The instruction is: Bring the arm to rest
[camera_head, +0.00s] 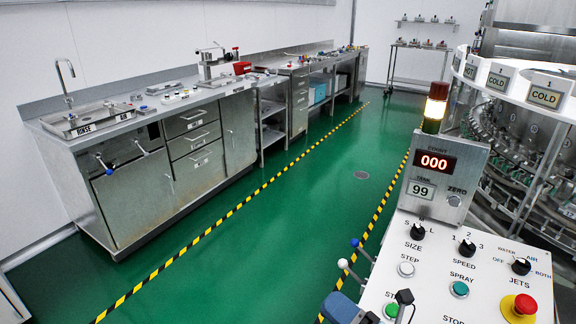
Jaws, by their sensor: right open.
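My right gripper (374,303) shows only in part at the bottom edge, in front of the lower left of the white control panel (437,271). A blue part and a dark part show there, and the rest is cut off by the frame. It is open, and I see nothing held in it. My left gripper is not in view.
Close by are the panel's red stop button (519,306), its knobs, and levers with blue and white balls (344,263). A lit beacon (435,101) stands above the 000 display (434,161). The rotary washer (515,140) is right; a steel sink counter (150,150) is left. Green floor between is clear.

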